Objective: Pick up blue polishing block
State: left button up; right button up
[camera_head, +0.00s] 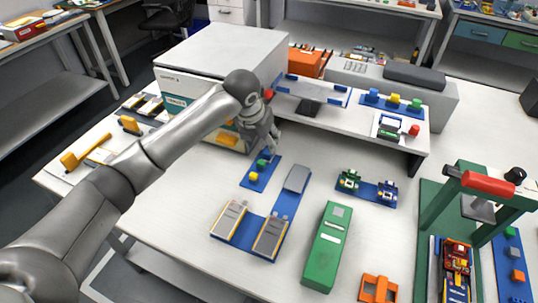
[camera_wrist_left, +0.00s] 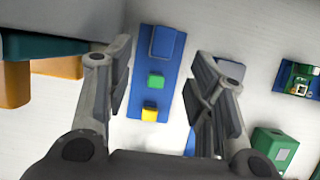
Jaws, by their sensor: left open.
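The blue polishing block (camera_wrist_left: 163,41) sits at the far end of a blue strip tray (camera_wrist_left: 172,72) in the left wrist view. A green block (camera_wrist_left: 156,80) and a yellow block (camera_wrist_left: 149,114) share that tray. In the head view the tray (camera_head: 249,185) shows with the green (camera_head: 261,163) and yellow (camera_head: 253,176) blocks, while my gripper hides the blue block. My left gripper (camera_head: 267,150) is open and empty above the tray's far end; its fingers (camera_wrist_left: 162,75) stand either side of the tray in the wrist view. My right gripper is not in view.
A pale box-shaped machine (camera_head: 222,50) stands close behind my left arm. A raised white shelf (camera_head: 340,115) lies to the right. Blue holders with grey cells (camera_head: 230,217), a green box (camera_head: 325,245) and a green press (camera_head: 436,200) occupy the front and right.

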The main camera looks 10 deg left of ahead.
aim_at(268, 154)
pick_arm(q)
jog(key=shift+b+x, duration=0.4)
jog(key=shift+x, duration=0.6)
jog(key=shift+w+d+f, duration=0.1)
jog(key=shift+w+f, duration=0.05)
jog(key=shift+f, duration=0.1)
jog(key=b+x, duration=0.3)
jog(key=x, duration=0.1)
jog(key=shift+w+d, duration=0.2)
jog(key=shift+w, duration=0.05)
jog(key=shift+w+f+b, duration=0.15)
jog(key=shift+f+b, duration=0.15)
jog(key=shift+c, duration=0.6)
jog(key=c, duration=0.5)
grip_shut()
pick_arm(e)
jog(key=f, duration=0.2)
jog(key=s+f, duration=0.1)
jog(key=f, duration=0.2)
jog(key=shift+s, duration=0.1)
pick_arm(q)
jog(key=shift+r, duration=0.1)
